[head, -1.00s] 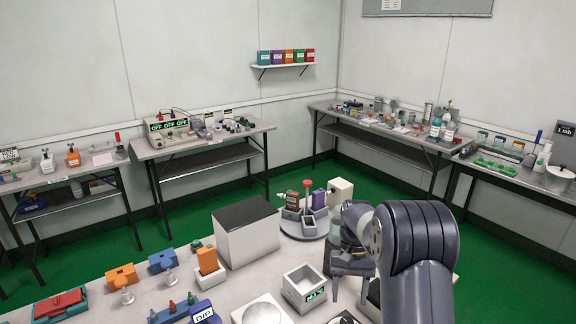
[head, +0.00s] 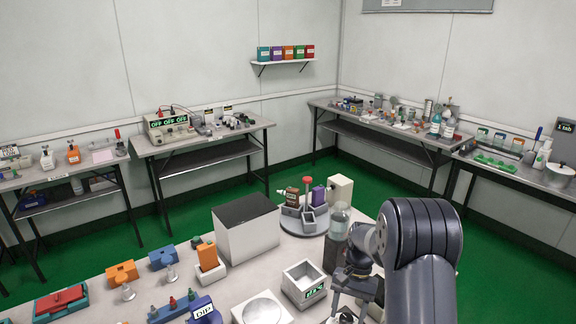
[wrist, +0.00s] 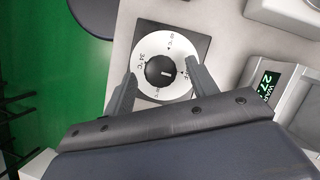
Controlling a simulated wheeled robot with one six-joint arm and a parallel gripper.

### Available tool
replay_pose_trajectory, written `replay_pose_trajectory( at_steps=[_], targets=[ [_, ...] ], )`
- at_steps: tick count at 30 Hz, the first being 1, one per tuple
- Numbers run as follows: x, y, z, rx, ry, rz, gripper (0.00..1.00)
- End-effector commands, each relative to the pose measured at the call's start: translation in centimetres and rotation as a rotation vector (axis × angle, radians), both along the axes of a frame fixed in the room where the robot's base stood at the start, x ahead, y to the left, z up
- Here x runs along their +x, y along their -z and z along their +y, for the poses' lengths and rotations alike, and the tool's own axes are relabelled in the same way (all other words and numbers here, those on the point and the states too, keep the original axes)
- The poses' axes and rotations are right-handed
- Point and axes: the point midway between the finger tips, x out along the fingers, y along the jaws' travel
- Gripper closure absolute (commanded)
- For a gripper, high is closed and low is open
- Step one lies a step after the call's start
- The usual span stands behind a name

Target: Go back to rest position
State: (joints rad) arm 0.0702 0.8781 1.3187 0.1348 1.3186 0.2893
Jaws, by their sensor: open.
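My gripper (wrist: 163,88) is open and empty in the wrist view, its two fingers apart on either side of a black knob (wrist: 161,72) on a white marked dial (wrist: 148,50). I cannot tell how far above the dial the fingers are. In the head view my gripper (head: 350,312) shows near the bottom edge, below my grey arm, partly cut off by the frame.
A large white box (head: 246,235) is further left.

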Motion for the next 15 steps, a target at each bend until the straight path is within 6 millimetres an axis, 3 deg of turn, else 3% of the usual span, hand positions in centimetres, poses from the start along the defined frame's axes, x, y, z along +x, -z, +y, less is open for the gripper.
replay_pose_trajectory(
  at_steps=[15],
  targets=[
    [-0.45, 0.11, -0.49, 0.0, 0.626, -0.001, 0.45]
  ],
)
